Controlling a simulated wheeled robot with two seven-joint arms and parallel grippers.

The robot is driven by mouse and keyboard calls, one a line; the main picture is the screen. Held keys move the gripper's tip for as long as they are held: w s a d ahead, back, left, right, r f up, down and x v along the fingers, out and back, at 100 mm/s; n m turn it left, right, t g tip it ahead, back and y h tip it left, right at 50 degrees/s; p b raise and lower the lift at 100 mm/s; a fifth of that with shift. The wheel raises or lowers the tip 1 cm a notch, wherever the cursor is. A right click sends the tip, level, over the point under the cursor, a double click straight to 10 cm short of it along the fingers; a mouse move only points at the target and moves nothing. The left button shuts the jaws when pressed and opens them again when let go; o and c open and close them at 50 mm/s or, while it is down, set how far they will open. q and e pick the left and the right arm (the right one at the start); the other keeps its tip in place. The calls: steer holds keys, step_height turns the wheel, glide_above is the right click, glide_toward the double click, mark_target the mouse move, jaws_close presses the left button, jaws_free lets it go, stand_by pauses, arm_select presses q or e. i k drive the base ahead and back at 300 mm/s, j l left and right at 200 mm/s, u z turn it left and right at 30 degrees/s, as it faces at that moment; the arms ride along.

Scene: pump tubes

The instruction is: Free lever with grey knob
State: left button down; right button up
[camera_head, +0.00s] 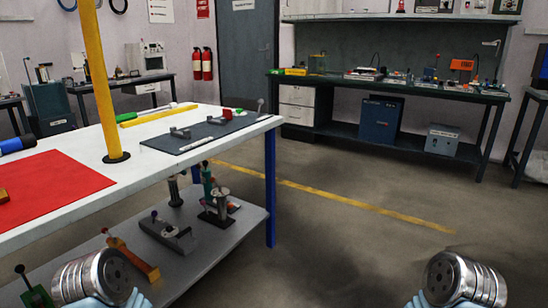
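A short upright lever with a grey knob (260,102) stands near the far right corner of a dark mat (190,148) on the white table. It is small in view, and I cannot tell how its base is held. A small red piece (227,114) is left of it, and low grey metal parts (180,132) lie further left on the mat. My two arms show only as silver links and light-blue parts at the bottom left and bottom right corners, well apart from the lever. The gripper fingertips are outside the picture.
The white table (125,182) carries a yellow post (95,80) and a red mat (45,185). The floor to the right (380,240) is clear.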

mark_target(260, 101)
steer(key=i+l+u, duration=0.1)
steer(key=i+l, duration=1.05)
steer(key=i+l+u, duration=0.1)
steer(key=i+l, duration=1.1)
steer(key=l, duration=0.05)
